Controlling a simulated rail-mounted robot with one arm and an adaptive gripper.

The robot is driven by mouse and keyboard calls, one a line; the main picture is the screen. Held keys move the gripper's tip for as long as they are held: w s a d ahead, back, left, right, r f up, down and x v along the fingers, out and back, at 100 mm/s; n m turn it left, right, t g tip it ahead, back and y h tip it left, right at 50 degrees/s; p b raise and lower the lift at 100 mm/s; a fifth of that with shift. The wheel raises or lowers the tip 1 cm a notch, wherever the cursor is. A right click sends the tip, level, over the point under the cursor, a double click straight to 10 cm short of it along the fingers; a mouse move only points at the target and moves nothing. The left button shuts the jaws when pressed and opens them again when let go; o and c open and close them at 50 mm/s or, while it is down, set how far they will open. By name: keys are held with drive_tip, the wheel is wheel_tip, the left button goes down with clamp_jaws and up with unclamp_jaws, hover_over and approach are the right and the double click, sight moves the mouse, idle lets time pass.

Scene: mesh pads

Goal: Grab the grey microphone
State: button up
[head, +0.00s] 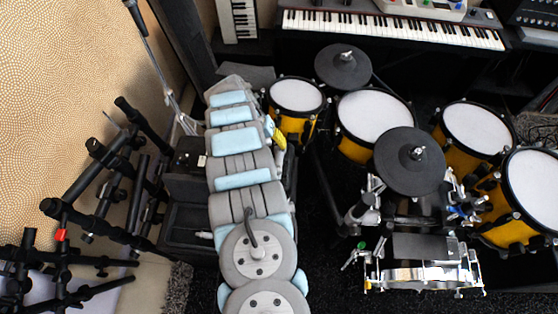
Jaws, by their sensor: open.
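A dark grey, slim microphone-like object (137,16) shows at the top left of the head view, in front of the tan wall. It is tilted, and its top is cut by the frame's upper edge. A thin silver stand (170,95) runs down from it to the right. My grey and light-blue arm fills the middle of the view, to the right of it. My gripper cannot be made out, so its place relative to the microphone cannot be told.
Black rack bars (105,160) stand below the microphone at left. A black box (185,220) with a small pale item (204,235) is beside my arm. Yellow drums (375,115) and cymbals (410,160) crowd the right. A keyboard (390,28) stands behind.

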sight(277, 149)
drive_tip(key=shift+w+d+f+b, duration=0.1)
drive_tip(key=shift+d+f+b, duration=0.05)
drive_tip(key=shift+f+b, duration=0.3)
drive_tip(key=b+x, duration=0.2)
drive_tip(key=x, duration=0.2)
drive_tip(key=shift+w+d, duration=0.15)
drive_tip(key=shift+d, duration=0.05)
drive_tip(key=c, duration=0.9)
